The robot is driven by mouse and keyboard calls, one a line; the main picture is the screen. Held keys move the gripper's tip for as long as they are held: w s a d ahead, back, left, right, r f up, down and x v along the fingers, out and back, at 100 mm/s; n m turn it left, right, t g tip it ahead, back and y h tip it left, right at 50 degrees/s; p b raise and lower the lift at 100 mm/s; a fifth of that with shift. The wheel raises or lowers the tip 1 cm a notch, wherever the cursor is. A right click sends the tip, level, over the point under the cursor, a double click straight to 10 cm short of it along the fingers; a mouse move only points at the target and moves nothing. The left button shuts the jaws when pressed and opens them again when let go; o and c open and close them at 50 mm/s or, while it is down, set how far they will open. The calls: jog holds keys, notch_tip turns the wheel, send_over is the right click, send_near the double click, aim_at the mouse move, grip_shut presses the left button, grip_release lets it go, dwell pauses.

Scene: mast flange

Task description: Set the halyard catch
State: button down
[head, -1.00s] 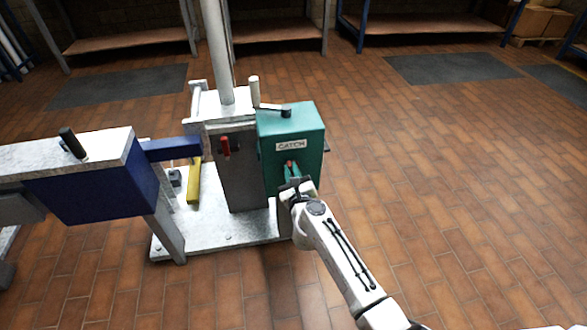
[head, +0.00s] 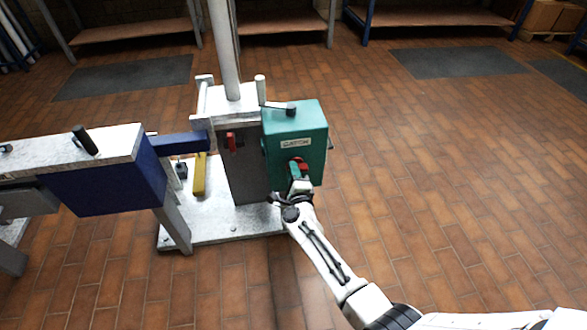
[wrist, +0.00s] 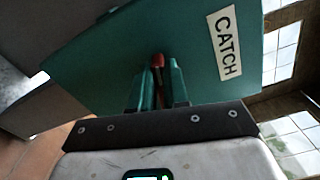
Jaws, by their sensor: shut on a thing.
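The green catch box (head: 312,128) with its white CATCH label (head: 295,142) is mounted on the grey post housing. A red catch lever (head: 303,163) sticks out of its front face below the label. My gripper (head: 297,171) is at this face, its green fingers shut on the red lever. In the wrist view the lever's red end (wrist: 158,62) shows between the two fingers (wrist: 160,88), with the label to the right. The fingers hide most of the lever.
A crank handle (head: 275,105) sits on top of the box. The mast (head: 223,50) rises behind it. A smaller red lever (head: 231,142) is on the grey housing. A blue and white beam (head: 105,185) stands at left. The floor at right is clear.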

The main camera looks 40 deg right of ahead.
jog(key=shift+w+a+n, duration=0.1)
jog(key=shift+w+n, duration=0.15)
jog(key=shift+n, duration=1.25)
jog(key=shift+p, duration=0.3)
jog(key=c, duration=1.3)
grip_release()
jog(key=shift+f, duration=0.1)
jog(key=shift+o, duration=0.9)
jog(key=shift+s+f, duration=0.1)
jog(key=p+v, duration=0.3)
jog(key=v, duration=0.7)
jog(key=shift+s+a, duration=0.2)
jog(key=shift+s, duration=0.1)
jog(key=shift+a, duration=0.1)
